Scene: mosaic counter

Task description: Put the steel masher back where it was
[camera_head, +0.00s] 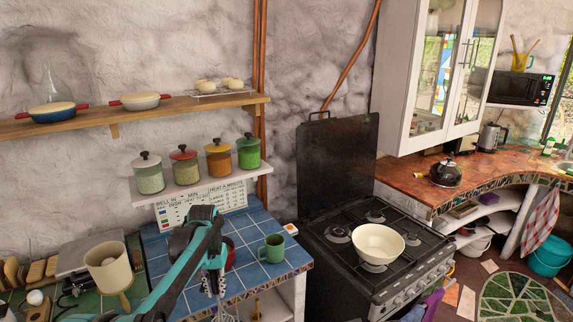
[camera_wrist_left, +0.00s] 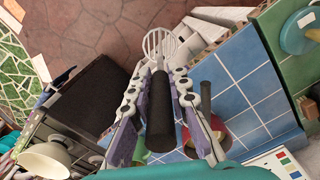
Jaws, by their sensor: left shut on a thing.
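The steel masher shows in the left wrist view with its dark handle (camera_wrist_left: 161,112) between my left gripper's fingers and its wire head (camera_wrist_left: 160,45) pointing away. My left gripper (camera_wrist_left: 160,95) is shut on the handle. In the head view, my left gripper (camera_head: 213,283) is in front of the blue tiled counter (camera_head: 170,255), fingers down. The masher's wire head (camera_head: 223,316) hangs below it, cut by the bottom edge. The handle is mostly hidden there by the gripper. My right gripper is in neither view.
A green mug (camera_head: 272,248) and a red vessel (camera_head: 229,256), partly behind my arm, stand on the blue tiles. A black stove (camera_head: 335,262) with a cream bowl (camera_head: 378,243) is to the right. A shelf (camera_head: 190,190) with several lidded jars hangs above the counter.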

